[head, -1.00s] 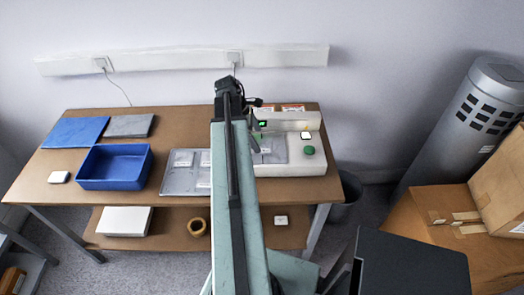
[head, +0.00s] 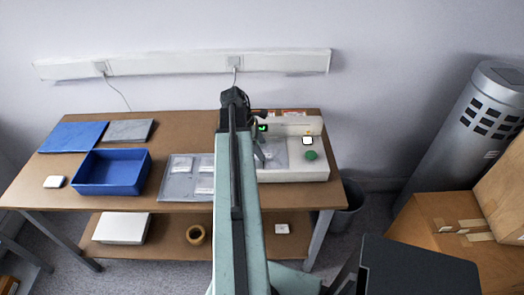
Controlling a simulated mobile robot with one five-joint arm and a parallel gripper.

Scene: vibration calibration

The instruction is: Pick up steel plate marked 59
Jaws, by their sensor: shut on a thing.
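My gripper (head: 261,153) is at the front of the white machine, partly hidden by my arm. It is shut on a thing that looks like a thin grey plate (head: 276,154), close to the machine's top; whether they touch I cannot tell. No number can be read on it, so I cannot tell if it is the plate marked 59. More pale plates (head: 184,165) lie on a grey tray (head: 178,191) left of my arm; their marks are too small to read.
The white machine (head: 300,175) has a green button (head: 311,155) and a small lit display (head: 262,128). A blue bin (head: 112,187) stands left of the tray on the brown table (head: 180,126). Blue and grey mats lie behind it. Cardboard boxes (head: 425,220) stand at the right.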

